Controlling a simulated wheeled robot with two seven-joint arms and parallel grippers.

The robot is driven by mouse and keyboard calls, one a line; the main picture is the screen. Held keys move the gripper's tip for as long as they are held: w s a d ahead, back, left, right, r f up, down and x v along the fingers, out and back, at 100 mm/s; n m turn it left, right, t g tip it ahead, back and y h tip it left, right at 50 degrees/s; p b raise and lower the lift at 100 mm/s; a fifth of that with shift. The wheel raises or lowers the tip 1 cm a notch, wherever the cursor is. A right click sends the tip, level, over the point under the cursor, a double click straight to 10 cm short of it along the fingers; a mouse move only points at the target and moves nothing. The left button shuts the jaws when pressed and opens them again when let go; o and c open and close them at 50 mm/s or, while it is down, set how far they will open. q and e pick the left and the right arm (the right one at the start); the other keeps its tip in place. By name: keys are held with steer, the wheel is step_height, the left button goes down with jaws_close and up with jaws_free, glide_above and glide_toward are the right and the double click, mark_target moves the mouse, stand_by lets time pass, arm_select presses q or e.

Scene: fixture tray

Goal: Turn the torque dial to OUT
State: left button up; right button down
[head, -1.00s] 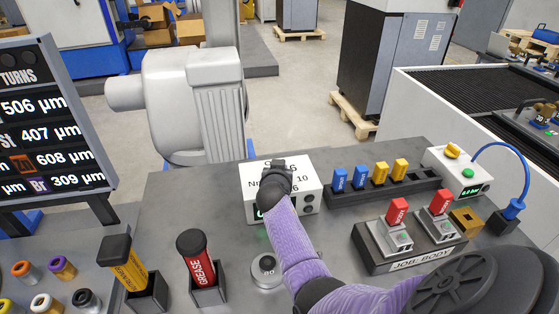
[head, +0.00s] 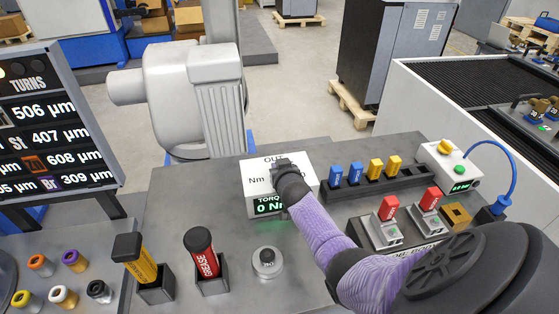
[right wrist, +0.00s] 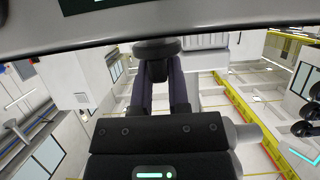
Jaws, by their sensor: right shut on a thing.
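The white torque box (head: 257,181) stands at the back middle of the grey bench. Its top carries the word OUT and part of Nm. Its lit front display (head: 268,205) shows a partly covered TORQUE word and a 0. My right gripper (head: 284,164) is shut on the torque dial at the top of this box and hides most of it. In the right wrist view the dial (right wrist: 158,46) is a dark round shape between the fingertips. I cannot tell which mark it points at. My left gripper is not in view.
Yellow (head: 139,262) and red GREASE (head: 203,255) handles stand in holders at left. A round button (head: 266,259) sits in front of the box. Blue and yellow pieces in a rack (head: 404,182) and red-topped parts (head: 388,209) lie right. A turns board (head: 45,120) stands left.

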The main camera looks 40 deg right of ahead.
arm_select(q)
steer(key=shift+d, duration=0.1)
arm_select(e)
steer(key=c, duration=0.6)
jaws_free()
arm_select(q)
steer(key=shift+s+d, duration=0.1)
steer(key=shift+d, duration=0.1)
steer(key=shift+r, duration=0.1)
arm_select(e)
steer(key=shift+s, duration=0.1)
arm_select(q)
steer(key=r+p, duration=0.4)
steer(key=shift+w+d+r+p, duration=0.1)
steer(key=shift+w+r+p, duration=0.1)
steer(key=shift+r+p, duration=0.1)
arm_select(e)
steer(key=v, duration=0.9)
steer(key=shift+s+a+r, duration=0.15)
steer(key=shift+s+a, duration=0.05)
steer(key=shift+s, duration=0.1)
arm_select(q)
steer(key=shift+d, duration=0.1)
